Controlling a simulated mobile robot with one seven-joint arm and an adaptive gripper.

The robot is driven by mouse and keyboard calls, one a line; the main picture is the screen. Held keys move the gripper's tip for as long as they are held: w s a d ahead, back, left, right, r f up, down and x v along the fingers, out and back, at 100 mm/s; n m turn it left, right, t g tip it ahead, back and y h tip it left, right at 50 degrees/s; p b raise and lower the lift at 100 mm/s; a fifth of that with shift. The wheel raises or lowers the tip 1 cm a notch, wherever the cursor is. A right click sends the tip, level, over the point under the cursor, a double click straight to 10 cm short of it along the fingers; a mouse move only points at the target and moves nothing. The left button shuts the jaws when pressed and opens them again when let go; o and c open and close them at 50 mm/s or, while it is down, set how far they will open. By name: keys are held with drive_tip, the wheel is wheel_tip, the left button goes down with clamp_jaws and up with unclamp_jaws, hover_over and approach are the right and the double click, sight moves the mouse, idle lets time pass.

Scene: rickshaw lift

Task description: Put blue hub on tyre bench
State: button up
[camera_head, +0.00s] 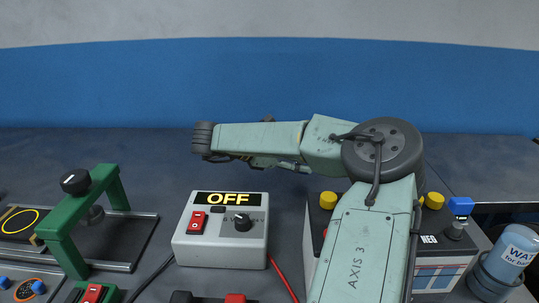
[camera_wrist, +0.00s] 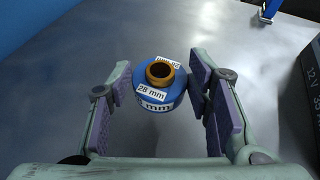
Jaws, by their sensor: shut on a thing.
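The blue hub (camera_wrist: 173,95) has a brass-coloured ring on top and white labels reading "28 mm". In the wrist view it sits between the purple pads of my gripper (camera_wrist: 160,86), which is shut on it. The hub is seen from above, over a grey surface; its height above that surface is hard to judge. In the head view my arm reaches up and then left, and neither the hub nor the gripper's fingers can be made out. I cannot tell which thing in view is the tyre bench.
A green frame (camera_head: 70,215) with a black knob stands at the left, near a yellow-ringed pad (camera_head: 20,222). A white box (camera_head: 221,247) reading "OFF" is centre front. A battery (camera_head: 440,262) and a water bottle (camera_head: 510,252) stand at the right. The bench behind is mostly clear.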

drive_tip(key=p, duration=0.2)
hover_over(274, 175)
drive_tip(key=shift+s+d+f, duration=0.1)
drive_tip(key=shift+d+f, duration=0.1)
drive_tip(key=shift+a+f+p, duration=0.25)
drive_tip(key=shift+p, duration=0.2)
wheel_tip(274, 175, down, 2)
drive_tip(key=shift+f+p, duration=0.25)
drive_tip(key=shift+p, duration=0.35)
drive_tip(key=shift+f, duration=0.35)
drive_tip(key=shift+f, duration=0.15)
drive_tip(key=o, duration=1.4)
drive_tip(key=shift+r, duration=0.2)
drive_tip(key=b+v, duration=0.4)
drive_tip(key=v, duration=0.7)
drive_tip(key=shift+s+a+r, duration=0.1)
drive_tip(key=shift+a+r, duration=0.05)
drive_tip(key=shift+a, duration=0.2)
